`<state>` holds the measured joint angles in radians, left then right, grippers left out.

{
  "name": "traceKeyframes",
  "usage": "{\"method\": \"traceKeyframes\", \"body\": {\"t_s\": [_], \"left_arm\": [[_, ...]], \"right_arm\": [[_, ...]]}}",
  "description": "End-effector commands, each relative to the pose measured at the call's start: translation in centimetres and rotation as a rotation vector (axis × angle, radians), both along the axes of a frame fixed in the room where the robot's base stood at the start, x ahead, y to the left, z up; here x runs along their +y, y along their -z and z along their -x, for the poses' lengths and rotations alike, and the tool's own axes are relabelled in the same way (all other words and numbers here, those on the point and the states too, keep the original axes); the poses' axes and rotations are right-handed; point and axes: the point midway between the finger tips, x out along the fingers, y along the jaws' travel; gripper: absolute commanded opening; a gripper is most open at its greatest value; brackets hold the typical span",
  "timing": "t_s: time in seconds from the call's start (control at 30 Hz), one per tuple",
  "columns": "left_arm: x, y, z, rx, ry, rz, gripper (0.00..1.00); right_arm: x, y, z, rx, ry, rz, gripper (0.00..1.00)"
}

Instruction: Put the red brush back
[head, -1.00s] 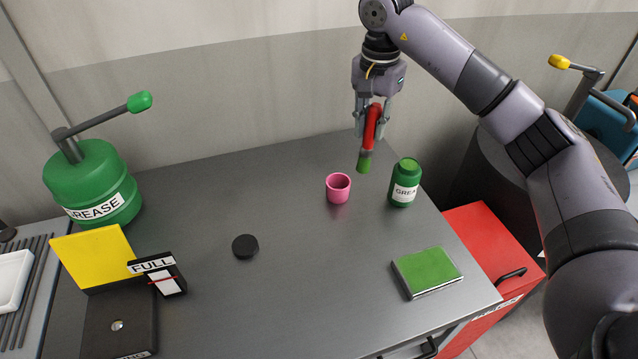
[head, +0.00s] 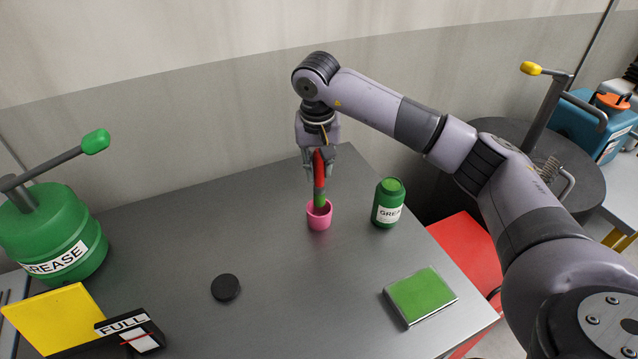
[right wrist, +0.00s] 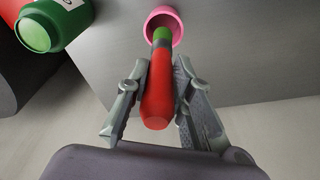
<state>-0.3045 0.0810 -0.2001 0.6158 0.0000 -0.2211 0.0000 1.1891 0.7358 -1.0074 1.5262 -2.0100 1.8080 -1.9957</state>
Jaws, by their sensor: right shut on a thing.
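The red brush (head: 319,172) has a red handle and a green lower end. My right gripper (head: 319,165) is shut on its red handle, which also shows in the right wrist view (right wrist: 158,95). The brush is near upright, with its green end at the mouth of the pink cup (head: 319,218). In the right wrist view the green end overlaps the opening of the pink cup (right wrist: 165,18); how deep it reaches is hidden. My left gripper is not in view.
A green grease jar (head: 388,203) stands right of the cup. A green pad (head: 421,295) lies near the front right edge. A black disc (head: 226,287), a yellow panel (head: 55,318) and a FULL gauge (head: 130,333) are at left.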

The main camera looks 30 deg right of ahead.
Motion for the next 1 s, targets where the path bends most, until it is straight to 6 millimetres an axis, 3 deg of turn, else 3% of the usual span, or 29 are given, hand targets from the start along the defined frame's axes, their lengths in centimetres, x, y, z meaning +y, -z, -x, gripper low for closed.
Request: {"method": "traceKeyframes", "body": {"t_s": [0.5,0.9,0.93,1.0], "left_arm": [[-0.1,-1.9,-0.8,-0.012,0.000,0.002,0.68],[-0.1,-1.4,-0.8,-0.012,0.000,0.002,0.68],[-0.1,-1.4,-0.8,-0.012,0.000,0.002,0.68],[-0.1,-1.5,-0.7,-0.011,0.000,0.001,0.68]], "right_arm": [[0.0,6.2,0.0,0.001,0.001,0.000,0.00],[0.0,6.9,0.0,-0.001,0.001,0.000,0.00],[0.0,6.9,0.0,-0.001,0.001,0.000,0.21],[0.0,6.8,0.0,-0.001,0.001,0.000,0.26]]}}
